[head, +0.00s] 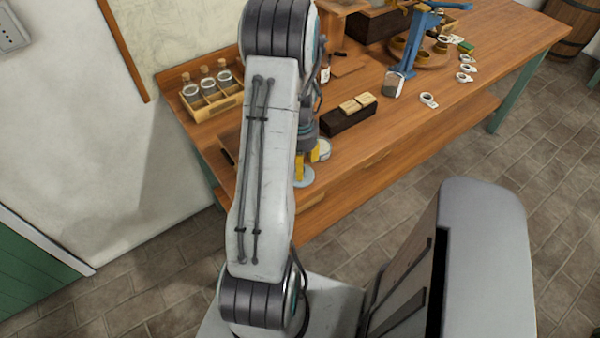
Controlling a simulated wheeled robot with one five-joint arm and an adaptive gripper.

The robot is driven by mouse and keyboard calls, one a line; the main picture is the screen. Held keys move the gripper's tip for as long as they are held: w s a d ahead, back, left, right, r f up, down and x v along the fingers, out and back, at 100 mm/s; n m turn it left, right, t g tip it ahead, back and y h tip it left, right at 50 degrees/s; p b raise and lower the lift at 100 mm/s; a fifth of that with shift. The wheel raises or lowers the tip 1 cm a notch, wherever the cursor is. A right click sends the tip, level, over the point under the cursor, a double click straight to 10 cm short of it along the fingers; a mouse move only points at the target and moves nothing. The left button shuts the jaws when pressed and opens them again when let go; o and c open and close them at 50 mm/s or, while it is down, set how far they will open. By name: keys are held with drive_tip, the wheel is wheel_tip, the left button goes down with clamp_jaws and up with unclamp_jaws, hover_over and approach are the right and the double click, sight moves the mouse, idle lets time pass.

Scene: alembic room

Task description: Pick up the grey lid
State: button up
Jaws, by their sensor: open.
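A flat round grey-blue disc (304,180), which looks like the grey lid, lies at the front edge of the wooden bench, partly hidden by my arm and a yellow finger. My gripper (306,166) points down over it with yellow fingers apart. One finger stands in front of the disc; I cannot tell whether it touches. A pale round jar or tin (323,149) stands just behind the gripper.
On the wooden bench (375,150) stand a dark block with pale wooden pieces (349,118), a glass jar (393,85), a rack of corked bottles (211,93) and a blue press (408,48). Several small ringed tags lie at the right. The front right of the bench is clear.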

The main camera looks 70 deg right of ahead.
drive_tip(key=shift+f, duration=1.45)
drive_tip(key=shift+c, duration=0.3)
clamp_jaws()
